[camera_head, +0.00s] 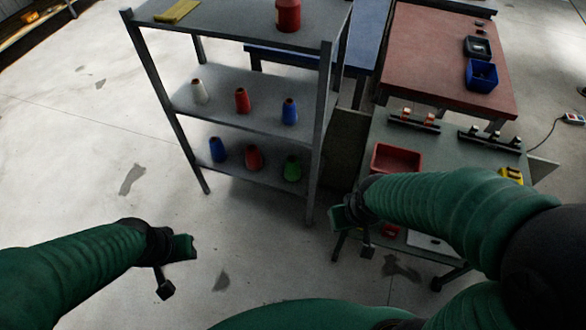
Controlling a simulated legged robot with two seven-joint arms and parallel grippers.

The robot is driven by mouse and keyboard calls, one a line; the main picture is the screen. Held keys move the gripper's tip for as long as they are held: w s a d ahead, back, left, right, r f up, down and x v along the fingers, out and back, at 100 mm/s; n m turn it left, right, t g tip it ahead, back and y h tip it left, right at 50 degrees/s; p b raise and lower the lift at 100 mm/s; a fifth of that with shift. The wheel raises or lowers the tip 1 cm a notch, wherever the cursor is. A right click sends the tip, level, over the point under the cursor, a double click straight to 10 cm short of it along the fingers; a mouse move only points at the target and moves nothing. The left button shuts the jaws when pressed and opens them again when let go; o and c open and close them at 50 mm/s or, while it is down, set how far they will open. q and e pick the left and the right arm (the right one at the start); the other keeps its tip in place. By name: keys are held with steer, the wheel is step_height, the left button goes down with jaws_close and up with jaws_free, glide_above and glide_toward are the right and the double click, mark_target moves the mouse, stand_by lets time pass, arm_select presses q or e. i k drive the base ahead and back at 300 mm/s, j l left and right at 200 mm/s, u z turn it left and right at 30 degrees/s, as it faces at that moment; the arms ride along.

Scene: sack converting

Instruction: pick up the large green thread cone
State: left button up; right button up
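The green thread cone (292,168) stands upright on the bottom shelf of the grey rack (225,98), at the right end of its row, near the right front post. It is the only green cone I see. My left gripper (178,268) is open and empty, over the floor in front and to the left of the rack. My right gripper (353,235) is open and empty, in front and to the right of the rack, beside the green work table. Both grippers are well apart from the cone.
A blue cone (217,150) and red cone (254,158) share the bottom shelf. White, red and blue cones stand on the middle shelf. A red container (288,15) is on top. The green table (450,150) holds a red bin (396,160). Floor left is clear.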

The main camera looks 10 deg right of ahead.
mark_target(292, 170)
steer(key=i+j, duration=0.2)
steer(key=i, duration=0.25)
steer(key=i+j, duration=0.2)
steer(key=i, duration=0.2)
steer(key=i+j, duration=0.2)
steer(key=i, duration=0.25)
